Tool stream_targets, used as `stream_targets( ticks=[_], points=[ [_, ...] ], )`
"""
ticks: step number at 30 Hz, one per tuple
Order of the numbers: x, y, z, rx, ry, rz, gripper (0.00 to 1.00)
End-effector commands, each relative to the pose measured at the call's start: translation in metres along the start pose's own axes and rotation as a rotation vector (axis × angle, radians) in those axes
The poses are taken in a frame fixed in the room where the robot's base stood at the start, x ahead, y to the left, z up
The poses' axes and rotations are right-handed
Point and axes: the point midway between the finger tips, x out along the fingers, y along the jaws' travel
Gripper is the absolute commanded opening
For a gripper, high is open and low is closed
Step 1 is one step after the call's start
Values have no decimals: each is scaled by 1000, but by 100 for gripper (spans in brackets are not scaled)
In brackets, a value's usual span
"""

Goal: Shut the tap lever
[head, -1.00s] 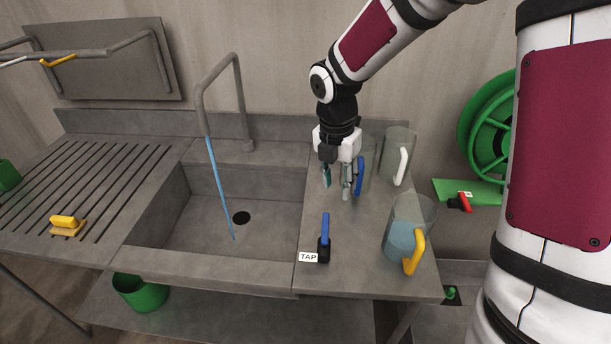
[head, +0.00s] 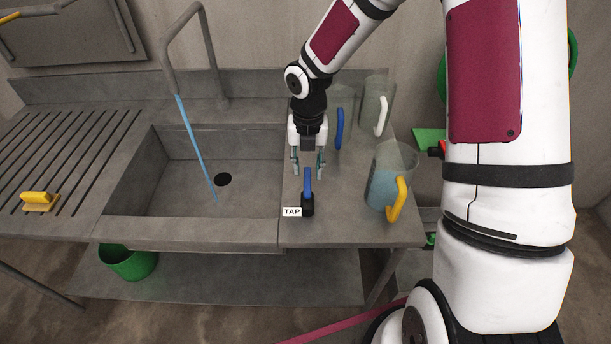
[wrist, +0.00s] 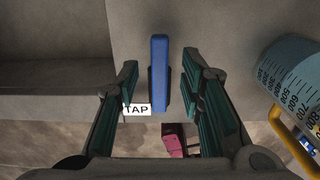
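The tap lever (head: 308,182) is a blue handle on a black base, on the counter right of the sink, beside a white TAP label (head: 292,212). A blue stream of water (head: 196,145) runs from the grey spout (head: 207,50) into the sink. My gripper (head: 308,168) is open, pointing down just above and behind the lever in the head view. In the wrist view the blue lever (wrist: 160,70) stands between the two open fingers (wrist: 160,100), with a gap on each side.
A jug with a yellow handle (head: 396,200) holds bluish water right of the lever. Empty jugs with a blue handle (head: 340,128) and a white handle (head: 381,116) stand behind it. A yellow brush (head: 40,201) lies on the drainboard. A green bucket (head: 128,262) sits below.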

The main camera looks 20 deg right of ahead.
Motion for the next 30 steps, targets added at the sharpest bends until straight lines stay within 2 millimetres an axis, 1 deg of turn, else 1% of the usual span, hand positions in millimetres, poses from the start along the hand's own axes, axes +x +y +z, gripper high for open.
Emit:
stream_targets(
  ticks=[1, 4, 9, 19, 27, 28, 29, 30],
  points=[
    [10, 1, 3, -2, 0, 0, 35],
    [22, 2, 2, -2, 0, 0, 35],
    [20, 0, 0, 0, -1, 1, 35],
    [36, 0, 0, 0, 1, 0, 35],
    [38, 0, 0, 0, -1, 0, 35],
    [38, 0, 0, 0, -1, 0, 33],
    [38, 0, 0, 0, -1, 0, 26],
    [38, 0, 0, 0, -1, 0, 17]
  ],
)
